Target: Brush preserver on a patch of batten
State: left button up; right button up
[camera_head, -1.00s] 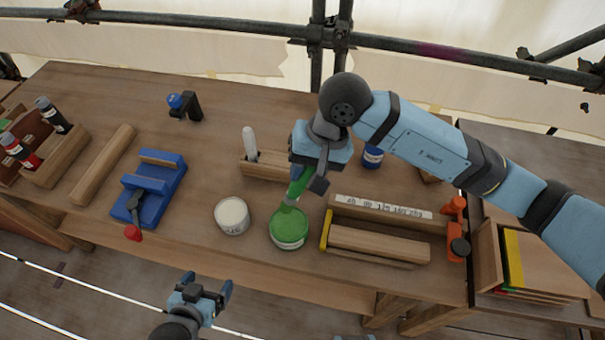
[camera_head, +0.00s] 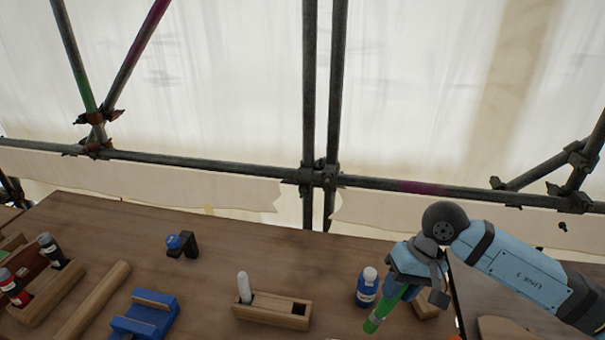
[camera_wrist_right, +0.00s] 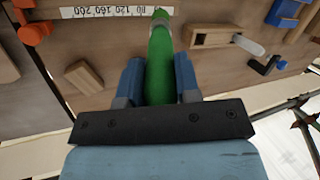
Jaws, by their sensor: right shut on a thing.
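My right gripper (camera_head: 402,289) is shut on the brush, held by its green handle (camera_head: 383,312), near the right part of the bench in the head view. The handle also shows between the jaws in the right wrist view (camera_wrist_right: 160,65), pointing away from the gripper. The preserver tin and the batten pieces lie below the head view's lower edge. My left gripper is outside the picture.
A blue bottle (camera_head: 367,287) stands just left of the brush. A wooden block with a white marker (camera_head: 271,309), a blue vice (camera_head: 146,315) and a long wooden bar (camera_head: 94,300) lie to the left. Scaffold poles (camera_head: 323,120) stand behind the bench.

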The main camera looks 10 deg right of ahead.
jog(key=s+a+f+y+b, duration=0.2)
jog(key=s+a+f+b, duration=0.2)
jog(key=s+f, duration=0.1)
jog(key=shift+s+f+b, duration=0.3)
jog(key=shift+s+f, duration=0.05)
jog(key=shift+f, duration=0.05)
jog(key=shift+a, duration=0.1)
